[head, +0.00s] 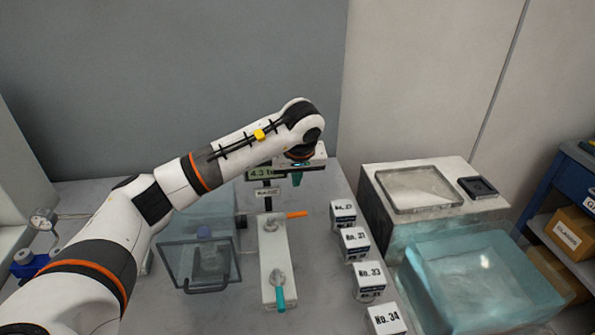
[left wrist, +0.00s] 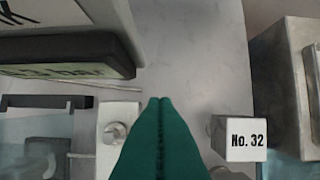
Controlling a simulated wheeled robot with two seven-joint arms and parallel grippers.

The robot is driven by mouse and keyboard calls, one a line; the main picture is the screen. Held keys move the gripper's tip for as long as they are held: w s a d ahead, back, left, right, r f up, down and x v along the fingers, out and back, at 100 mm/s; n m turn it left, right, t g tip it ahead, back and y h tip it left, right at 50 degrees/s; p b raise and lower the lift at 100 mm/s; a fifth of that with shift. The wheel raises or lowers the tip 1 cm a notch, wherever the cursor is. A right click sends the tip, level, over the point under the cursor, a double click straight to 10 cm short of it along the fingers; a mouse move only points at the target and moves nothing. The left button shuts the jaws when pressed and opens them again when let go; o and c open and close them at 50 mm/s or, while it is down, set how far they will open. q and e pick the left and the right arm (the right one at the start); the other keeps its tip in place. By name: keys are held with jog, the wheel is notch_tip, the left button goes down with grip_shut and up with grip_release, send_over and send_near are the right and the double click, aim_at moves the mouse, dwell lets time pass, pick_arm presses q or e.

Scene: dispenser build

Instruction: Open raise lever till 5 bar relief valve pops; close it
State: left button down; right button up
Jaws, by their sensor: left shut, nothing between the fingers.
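The display (head: 264,173) reads about 4.3 bar, its right end covered by my gripper; its edge also shows in the left wrist view (left wrist: 65,72). Below it a small label (head: 269,192), probably "RAISE", stands by a white valve block (head: 273,258). An orange lever (head: 297,214) points right from the block's back end. A teal lever (head: 281,298) points forward at its front end. My left gripper (head: 297,180) hovers above and behind the orange lever, apart from it. Its teal fingers (left wrist: 160,101) are shut and empty. I cannot identify the relief valve. My right gripper is out of view.
A clear guard with a dark handle (head: 207,288) stands left of the block. Several numbered boxes, including No. 33 (head: 369,275), line the right. Beyond them are a grey unit (head: 455,172) and a translucent blue tank (head: 480,270). A gauge (head: 42,219) stands far left.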

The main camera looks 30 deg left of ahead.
aim_at(288, 216)
pick_arm(q)
jog(key=f+p, duration=0.1)
jog(key=f, duration=0.1)
jog(key=s+d+f+p, duration=0.1)
jog(key=f+p, duration=0.1)
jog(key=f, duration=0.1)
jog(key=shift+s+d+f, duration=0.2)
jog(key=shift+s+f, duration=0.15)
jog(key=shift+s, duration=0.05)
jog(key=shift+s+d+m+b, duration=0.15)
jog(key=shift+m+b, duration=0.25)
jog(key=shift+b, duration=0.1)
